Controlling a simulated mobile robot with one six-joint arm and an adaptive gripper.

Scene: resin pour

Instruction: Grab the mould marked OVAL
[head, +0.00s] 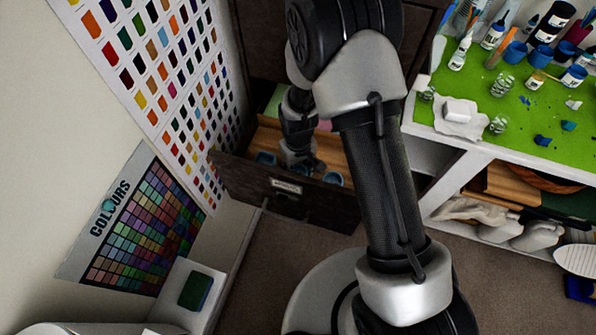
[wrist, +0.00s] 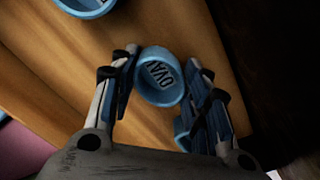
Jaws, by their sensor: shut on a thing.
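The OVAL mould (wrist: 160,76) is a small light-blue cup with a white label reading OVAL inside it. In the wrist view it sits between the two fingers of my gripper (wrist: 157,72), which is shut on it. In the head view my gripper (head: 300,160) reaches down into an open dark drawer (head: 238,185) with a wooden inside. The OVAL mould cannot be made out clearly in the head view. Whether it touches the drawer's bottom cannot be told.
Another blue mould (wrist: 85,5) lies at the wrist view's top edge. Another blue piece (wrist: 181,134) is partly hidden by the right finger. In the head view, blue moulds (head: 265,158) (head: 333,179) flank my gripper inside the drawer. A cluttered green-topped table (head: 470,85) stands right.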

